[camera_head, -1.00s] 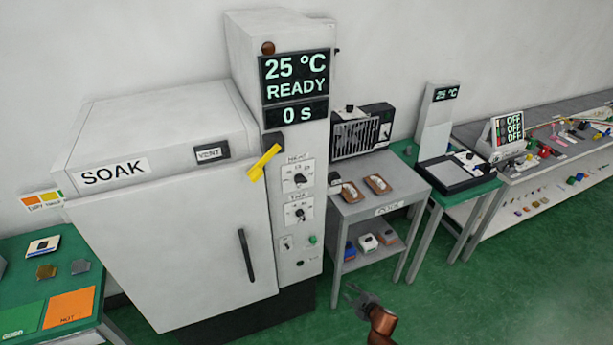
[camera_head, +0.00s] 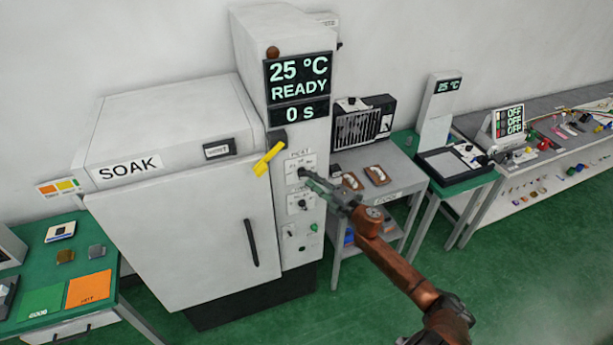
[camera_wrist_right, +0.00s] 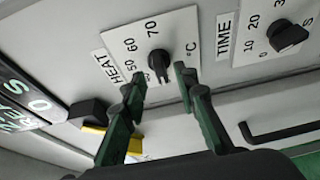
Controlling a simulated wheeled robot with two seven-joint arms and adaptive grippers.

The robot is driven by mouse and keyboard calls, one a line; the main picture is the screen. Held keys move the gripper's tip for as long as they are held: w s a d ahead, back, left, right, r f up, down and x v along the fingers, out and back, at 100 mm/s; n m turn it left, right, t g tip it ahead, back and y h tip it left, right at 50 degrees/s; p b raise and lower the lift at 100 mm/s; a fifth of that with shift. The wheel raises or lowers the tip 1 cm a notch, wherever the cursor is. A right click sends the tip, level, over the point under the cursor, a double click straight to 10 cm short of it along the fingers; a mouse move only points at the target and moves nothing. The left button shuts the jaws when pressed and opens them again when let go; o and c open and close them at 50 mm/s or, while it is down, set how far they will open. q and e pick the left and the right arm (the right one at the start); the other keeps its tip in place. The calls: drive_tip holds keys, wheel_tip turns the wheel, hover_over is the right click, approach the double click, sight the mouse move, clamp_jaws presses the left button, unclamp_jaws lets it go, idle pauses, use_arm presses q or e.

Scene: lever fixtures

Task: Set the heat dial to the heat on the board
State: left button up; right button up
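The heat dial (camera_head: 301,171) is a black knob on a white plate on the oven's control column. In the right wrist view the heat dial (camera_wrist_right: 159,62) has numbers 50, 60 and 70 beside it and the word HEAT. My right gripper (camera_head: 312,181) is at the plate. In the wrist view its fingers (camera_wrist_right: 160,80) are apart, one on each side of the knob's lower end; I cannot tell whether they touch it. The display (camera_head: 298,80) reads 25 °C, READY. No board with a readable heat shows. My left gripper is not in view.
The time dial (camera_wrist_right: 288,38) sits beside the heat dial. A yellow tag (camera_head: 268,158) hangs at the column's edge. The SOAK oven door (camera_head: 190,240) is shut. A grey cart (camera_head: 400,172) stands right of the column. Green floor is open in front.

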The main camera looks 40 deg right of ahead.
sight(303, 173)
drive_tip(key=w, duration=0.3)
drive_tip(key=shift+w+a, duration=0.15)
drive_tip(key=shift+a, duration=0.05)
clamp_jaws()
